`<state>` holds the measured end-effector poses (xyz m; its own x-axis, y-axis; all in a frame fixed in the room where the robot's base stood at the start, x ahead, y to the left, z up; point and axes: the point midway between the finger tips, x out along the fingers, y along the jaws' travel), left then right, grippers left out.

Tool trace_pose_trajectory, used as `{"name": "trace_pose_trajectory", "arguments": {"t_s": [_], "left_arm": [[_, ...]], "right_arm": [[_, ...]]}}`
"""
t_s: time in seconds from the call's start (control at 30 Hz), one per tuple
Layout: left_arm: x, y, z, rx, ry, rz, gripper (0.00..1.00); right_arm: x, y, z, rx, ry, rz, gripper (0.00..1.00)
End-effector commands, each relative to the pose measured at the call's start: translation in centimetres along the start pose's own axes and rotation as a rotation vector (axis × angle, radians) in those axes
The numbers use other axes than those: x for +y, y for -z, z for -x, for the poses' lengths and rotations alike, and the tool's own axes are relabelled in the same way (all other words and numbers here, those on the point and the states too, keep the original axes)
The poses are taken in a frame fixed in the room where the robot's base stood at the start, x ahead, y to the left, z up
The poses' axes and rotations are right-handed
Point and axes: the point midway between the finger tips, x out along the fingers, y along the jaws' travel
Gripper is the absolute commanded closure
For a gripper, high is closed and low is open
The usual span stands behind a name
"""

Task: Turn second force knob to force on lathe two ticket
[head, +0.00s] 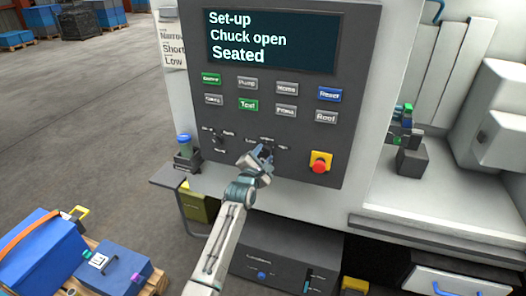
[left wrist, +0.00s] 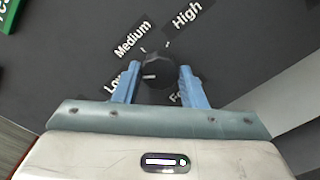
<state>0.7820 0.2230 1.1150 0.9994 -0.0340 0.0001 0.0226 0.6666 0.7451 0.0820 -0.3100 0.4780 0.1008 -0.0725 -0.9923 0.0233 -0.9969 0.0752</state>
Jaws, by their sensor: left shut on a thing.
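The force knob (left wrist: 158,70) is round and black, on the dark control panel (head: 360,95). Around it in the left wrist view are labels reading Medium, High and Low, and a partly hidden one starting "Fo". Its white mark points left, toward the Low side. My left gripper (head: 262,155) is at this knob and shut on it, with blue fingers (left wrist: 160,88) on either side in the left wrist view. A pale ticket (head: 173,50) at the panel's left edge reads Narrow, Short, Low. Another knob (head: 218,138) sits to the left. My right gripper is not in view.
The panel screen (head: 270,40) reads "Set-up, Chuck open, Seated". Several push buttons sit below it. A red stop button (head: 319,166) on a yellow base is right of my gripper. A small shelf (head: 170,180) juts out at left; blue boxes (head: 115,265) lie lower left.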

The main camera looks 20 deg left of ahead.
Motion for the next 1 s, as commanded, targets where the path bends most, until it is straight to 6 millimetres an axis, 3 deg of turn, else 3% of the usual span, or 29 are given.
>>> {"name": "trace_pose_trajectory", "arguments": {"t_s": [0.3,0.83,0.87,0.93,1.0], "left_arm": [[0.08,-0.05,0.00,0.000,0.000,0.115,0.85],[-0.02,0.02,0.00,0.000,0.000,0.138,0.85],[-0.02,0.02,0.00,0.000,0.000,0.138,0.59],[-0.03,0.02,0.00,0.000,0.000,0.137,0.45],[-0.03,0.02,0.00,0.000,0.000,0.137,0.41]], "right_arm": [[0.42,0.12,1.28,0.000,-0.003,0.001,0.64],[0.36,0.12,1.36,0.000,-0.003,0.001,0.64],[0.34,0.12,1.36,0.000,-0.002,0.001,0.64],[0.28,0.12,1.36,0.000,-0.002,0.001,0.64],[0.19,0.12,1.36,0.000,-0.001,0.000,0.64]]}}
